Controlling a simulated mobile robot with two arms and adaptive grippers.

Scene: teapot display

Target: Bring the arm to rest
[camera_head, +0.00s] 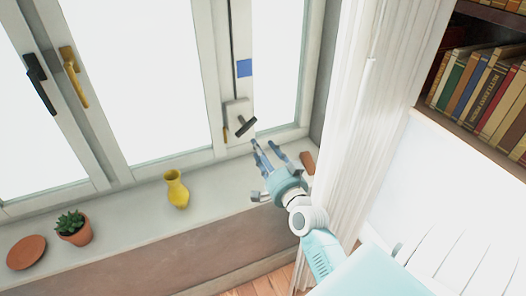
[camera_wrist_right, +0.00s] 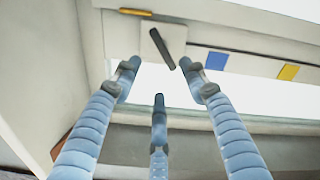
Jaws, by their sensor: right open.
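My right gripper (camera_head: 268,152) is open and empty in front of the window, above the right part of the sill. In the right wrist view its three blue-grey fingers (camera_wrist_right: 160,85) are spread with nothing between them. A dark handle (camera_head: 246,126) on a pale plate is just beyond the fingertips, and it also shows in the right wrist view (camera_wrist_right: 162,48). I cannot tell from the pictures how large the gap is, but no finger is seen closed around the handle. My left gripper is not in view.
On the sill (camera_head: 130,215) stand a yellow vase (camera_head: 176,190), a potted succulent (camera_head: 73,228) and a terracotta saucer (camera_head: 27,252). A white curtain (camera_head: 350,110) hangs right of my right arm. A bookshelf (camera_head: 485,85) is at upper right.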

